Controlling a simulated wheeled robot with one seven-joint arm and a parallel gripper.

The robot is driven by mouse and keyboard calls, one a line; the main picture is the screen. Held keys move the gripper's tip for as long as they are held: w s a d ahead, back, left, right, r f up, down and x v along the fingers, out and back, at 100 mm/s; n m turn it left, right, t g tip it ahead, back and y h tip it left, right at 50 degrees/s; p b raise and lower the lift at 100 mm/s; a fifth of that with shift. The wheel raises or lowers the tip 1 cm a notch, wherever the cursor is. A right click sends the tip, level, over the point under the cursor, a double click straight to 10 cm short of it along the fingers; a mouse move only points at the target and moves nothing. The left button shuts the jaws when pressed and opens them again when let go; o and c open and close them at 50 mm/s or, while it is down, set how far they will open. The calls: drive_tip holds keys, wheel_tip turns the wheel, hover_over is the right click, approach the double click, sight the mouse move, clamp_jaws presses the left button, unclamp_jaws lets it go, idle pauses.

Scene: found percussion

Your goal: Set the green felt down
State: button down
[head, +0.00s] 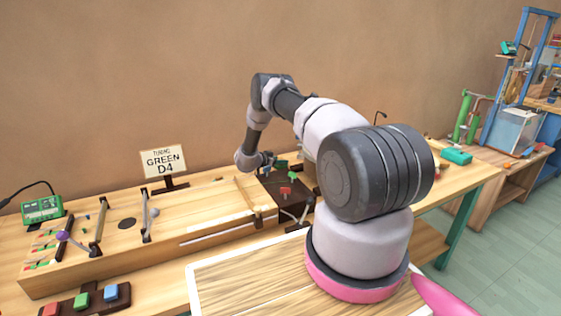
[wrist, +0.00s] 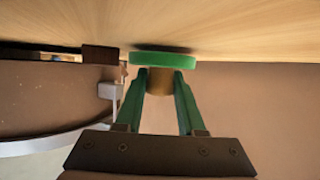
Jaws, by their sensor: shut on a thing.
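The green felt (wrist: 163,59) is a flat green pad on a short tan, round body. In the wrist view, the two green fingers of my gripper (wrist: 160,82) are shut on the tan body, one on each side. The pad lies along the pale wooden surface (wrist: 230,30), with a thin dark shadow beside it. I cannot tell if it touches or is slightly apart. In the head view, my gripper (head: 268,160) is small, low over the back of the bench near a dark tray (head: 268,187). I cannot make out the held felt there.
A red piece (head: 286,190) and a green piece (head: 293,175) stand at the dark tray. A sign (head: 163,161) reads GREEN D4. A long wooden board (head: 190,222) with upright bars lies to the left. A dark block (wrist: 100,54) is close beside the felt.

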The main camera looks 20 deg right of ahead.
drive_tip(key=c, duration=0.5)
unclamp_jaws()
drive_tip(key=shift+s+f, duration=0.15)
drive_tip(key=shift+f, duration=0.05)
